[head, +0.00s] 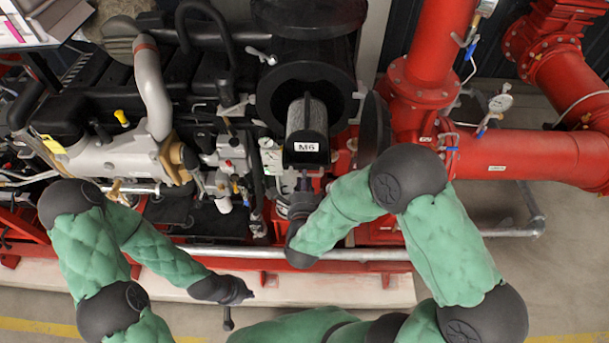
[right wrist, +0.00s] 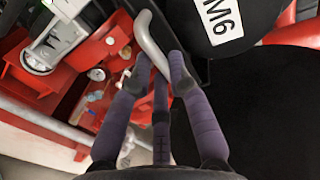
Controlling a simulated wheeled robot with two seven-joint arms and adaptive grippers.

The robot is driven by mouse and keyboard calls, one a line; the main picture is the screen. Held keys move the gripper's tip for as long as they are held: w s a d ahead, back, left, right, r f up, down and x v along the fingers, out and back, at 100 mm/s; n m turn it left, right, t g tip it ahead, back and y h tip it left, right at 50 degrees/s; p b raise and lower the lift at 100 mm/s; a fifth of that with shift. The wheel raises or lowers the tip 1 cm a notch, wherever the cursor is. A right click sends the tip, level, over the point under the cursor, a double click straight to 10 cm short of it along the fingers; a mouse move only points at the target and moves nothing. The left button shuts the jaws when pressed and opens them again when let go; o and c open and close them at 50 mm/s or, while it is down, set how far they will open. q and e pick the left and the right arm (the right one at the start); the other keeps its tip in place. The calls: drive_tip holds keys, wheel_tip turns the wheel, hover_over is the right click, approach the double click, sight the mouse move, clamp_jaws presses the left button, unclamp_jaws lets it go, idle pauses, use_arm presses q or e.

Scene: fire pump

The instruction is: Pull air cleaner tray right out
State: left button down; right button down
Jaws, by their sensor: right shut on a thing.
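The air cleaner tray (head: 306,154) is a black piece with a white "M6" label, holding a grey filter (head: 308,116). It sits in the mouth of the round black air cleaner housing (head: 268,95), with its labelled front facing me. In the right wrist view the tray's black front (right wrist: 262,14) is close, with a curved grey handle (right wrist: 151,36) beside it. My right gripper (head: 305,184) is at the tray's front; its fingers (right wrist: 160,72) are shut on the handle. My left gripper (head: 243,292) hangs low at the left, empty; its finger opening is too small to tell.
A round black lid (head: 374,130) stands open right of the housing. Red pipes (head: 425,70) rise further right. The engine (head: 100,120) fills the left. A grey rail (head: 340,254) runs across below my right wrist. Floor is clear at the lower right.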

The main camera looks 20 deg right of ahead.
drive_tip(key=shift+s+f, duration=0.15)
drive_tip(key=c, duration=1.1)
unclamp_jaws()
drive_tip(key=shift+s, duration=0.1)
drive_tip(key=shift+c, duration=0.2)
drive_tip(key=shift+a, duration=0.1)
drive_tip(key=v, duration=1.2)
drive_tip(key=shift+s, duration=0.15)
